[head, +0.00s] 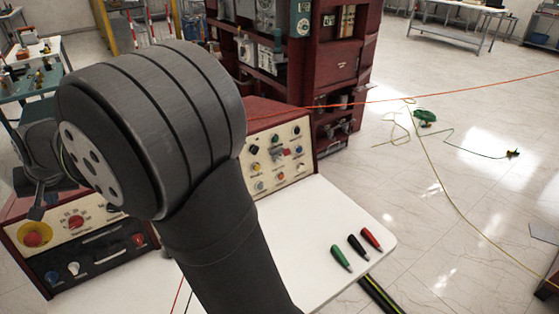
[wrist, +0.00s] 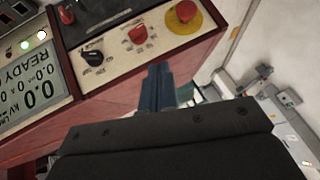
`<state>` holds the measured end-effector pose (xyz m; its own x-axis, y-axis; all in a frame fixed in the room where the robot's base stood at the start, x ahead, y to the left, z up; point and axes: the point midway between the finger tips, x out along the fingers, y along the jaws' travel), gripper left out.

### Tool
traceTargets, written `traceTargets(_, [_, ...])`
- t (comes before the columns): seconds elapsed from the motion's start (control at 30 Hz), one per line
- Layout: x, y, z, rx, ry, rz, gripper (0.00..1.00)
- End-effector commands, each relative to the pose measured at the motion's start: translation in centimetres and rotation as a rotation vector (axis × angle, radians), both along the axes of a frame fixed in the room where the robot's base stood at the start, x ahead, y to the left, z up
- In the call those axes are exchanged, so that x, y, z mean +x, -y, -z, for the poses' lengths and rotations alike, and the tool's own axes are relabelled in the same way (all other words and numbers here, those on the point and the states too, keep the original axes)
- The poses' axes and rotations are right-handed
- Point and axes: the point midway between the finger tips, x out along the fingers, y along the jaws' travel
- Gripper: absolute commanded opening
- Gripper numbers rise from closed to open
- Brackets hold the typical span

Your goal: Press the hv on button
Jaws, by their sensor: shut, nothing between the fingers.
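The control box's beige panel (wrist: 120,58) shows in the wrist view, with a black knob (wrist: 93,58), a red knob (wrist: 137,35) and a red emergency-stop button on a yellow disc (wrist: 185,12). Small lit green (wrist: 25,45) and white (wrist: 42,35) round buttons or lamps sit beside a display (wrist: 25,90) reading READY. I cannot read which button is hv on. My gripper (wrist: 159,68) is shut and empty, its tips overlapping the panel's lower edge in the picture; contact cannot be told. In the head view the gripper (head: 37,212) is above the box (head: 75,240), partly hidden by my arm.
A second panel with several coloured knobs (head: 278,155) stands behind the white table (head: 325,225). Green (head: 341,257), black (head: 357,247) and red (head: 371,238) plugs lie on the table's right. Cables cross the floor at right. My arm covers the head view's middle.

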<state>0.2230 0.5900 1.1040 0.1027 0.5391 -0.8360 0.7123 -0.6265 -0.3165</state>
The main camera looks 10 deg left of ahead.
Motion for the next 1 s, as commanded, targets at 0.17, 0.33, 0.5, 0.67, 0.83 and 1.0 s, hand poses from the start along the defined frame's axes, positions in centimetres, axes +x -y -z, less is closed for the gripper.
traceTargets(0.17, [0.0, 0.0, 0.0, 0.0, 0.0, 0.0, 0.0])
traceTargets(0.33, [0.0, 0.0, 0.0, 0.0, 0.0, 0.0, 0.0])
traceTargets(0.5, [0.0, 0.0, 0.0, 0.0, 0.0, 0.0, 0.0])
traceTargets(0.67, [0.2, 0.0, 0.0, 0.001, 0.001, 0.002, 0.0])
traceTargets(0.83, [3.3, 0.8, 0.6, 0.019, 0.027, 0.039, 0.0])
traceTargets(1.0, [10.4, 3.0, 1.6, 0.062, 0.099, 0.122, 0.0])
